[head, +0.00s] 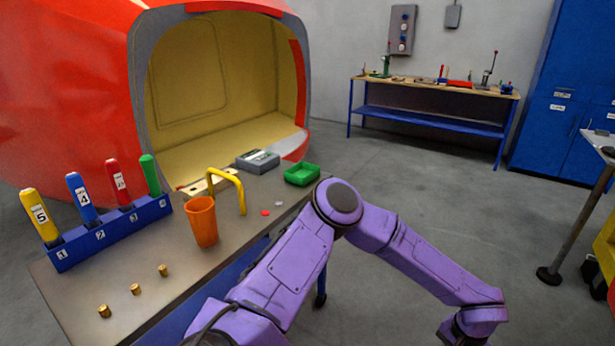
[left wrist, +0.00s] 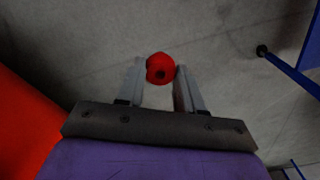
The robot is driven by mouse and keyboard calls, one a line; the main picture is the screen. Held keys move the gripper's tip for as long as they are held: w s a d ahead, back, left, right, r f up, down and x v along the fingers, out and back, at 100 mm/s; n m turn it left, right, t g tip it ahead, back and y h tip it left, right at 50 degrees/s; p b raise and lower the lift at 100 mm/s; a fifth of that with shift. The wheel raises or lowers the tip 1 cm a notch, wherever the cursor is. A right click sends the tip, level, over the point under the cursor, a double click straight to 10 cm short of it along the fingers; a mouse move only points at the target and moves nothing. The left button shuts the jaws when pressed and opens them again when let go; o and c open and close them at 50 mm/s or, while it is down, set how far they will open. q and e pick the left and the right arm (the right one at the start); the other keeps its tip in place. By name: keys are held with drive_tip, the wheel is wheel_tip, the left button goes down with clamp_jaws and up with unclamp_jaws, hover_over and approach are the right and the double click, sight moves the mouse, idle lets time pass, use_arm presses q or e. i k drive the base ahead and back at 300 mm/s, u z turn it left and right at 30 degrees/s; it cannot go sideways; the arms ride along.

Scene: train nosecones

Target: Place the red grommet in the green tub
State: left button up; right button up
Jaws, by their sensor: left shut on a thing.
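The red grommet (left wrist: 160,68) is a small round red piece with a dark hole. In the left wrist view it sits between the fingertips of my left gripper (left wrist: 161,78), which is shut on it. Grey floor shows behind it. The green tub (head: 302,174) is a small open green box at the far right corner of the workbench in the head view. No gripper fingers show in the head view, so the distance from grommet to tub cannot be told. My right gripper is not in view.
The workbench (head: 215,265) holds a blue rack (head: 110,232) with several coloured handles, an orange cup (head: 202,222), a yellow bent handle (head: 240,190), a grey device (head: 257,161), brass pieces (head: 135,289), a small red disc (head: 265,212) and a pale one (head: 279,204). My purple arm crosses the bench's right edge.

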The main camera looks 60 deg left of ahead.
sight(302, 176)
drive_tip(key=u, duration=0.1)
drive_tip(key=i, duration=0.85)
drive_tip(key=u, duration=1.75)
